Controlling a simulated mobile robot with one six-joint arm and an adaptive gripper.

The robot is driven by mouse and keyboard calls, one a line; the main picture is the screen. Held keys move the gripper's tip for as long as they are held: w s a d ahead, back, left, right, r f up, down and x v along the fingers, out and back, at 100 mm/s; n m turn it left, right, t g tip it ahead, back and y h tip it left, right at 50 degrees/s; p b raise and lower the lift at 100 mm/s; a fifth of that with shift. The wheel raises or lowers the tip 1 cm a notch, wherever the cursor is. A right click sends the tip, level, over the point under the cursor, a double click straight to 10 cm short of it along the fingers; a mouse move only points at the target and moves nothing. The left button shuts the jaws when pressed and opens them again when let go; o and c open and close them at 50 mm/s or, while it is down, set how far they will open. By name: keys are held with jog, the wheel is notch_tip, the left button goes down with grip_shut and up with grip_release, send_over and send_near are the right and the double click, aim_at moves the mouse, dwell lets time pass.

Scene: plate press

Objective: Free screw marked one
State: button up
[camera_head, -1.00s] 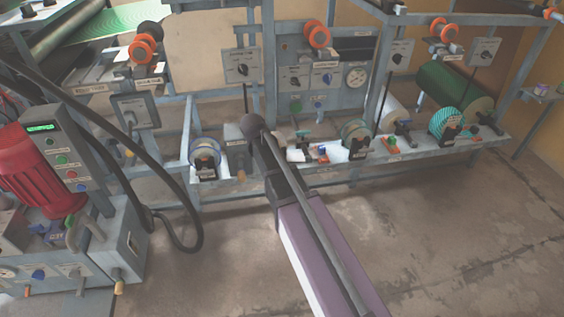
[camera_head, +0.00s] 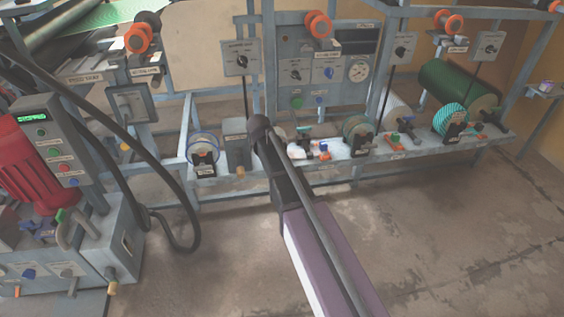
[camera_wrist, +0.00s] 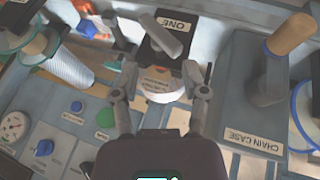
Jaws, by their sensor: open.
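In the wrist view, a black block with a white ONE label (camera_wrist: 171,22) stands ahead of my gripper, and a grey bar-shaped handle (camera_wrist: 157,36) lies across it. My gripper (camera_wrist: 163,80) is open, its two fingers spread just short of the block. A white rounded part (camera_wrist: 160,86) with a small printed label shows between the fingers; whether they touch it I cannot tell. In the head view my own arm covers the middle of the bench, and I cannot make out my gripper or the ONE block there.
A grey chain case (camera_wrist: 256,95) with a tan knob (camera_wrist: 291,33) stands close on the right in the wrist view. A pressure gauge (camera_wrist: 14,127) and knobs are at left. In the head view, a red motor (camera_head: 33,160) stands left; open floor (camera_head: 440,240) lies right.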

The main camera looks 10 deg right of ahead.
jog(key=shift+d+b+x, duration=0.2)
jog(key=shift+b+x, duration=2.85)
jog(key=shift+x, duration=0.75)
jog(key=o, duration=0.4)
jog(key=c, duration=0.4)
jog(key=shift+d, duration=0.45)
jog(key=shift+c, duration=0.3)
jog(key=shift+a, duration=0.3)
jog(key=shift+a+h, duration=0.1)
jog(key=shift+h, duration=0.2)
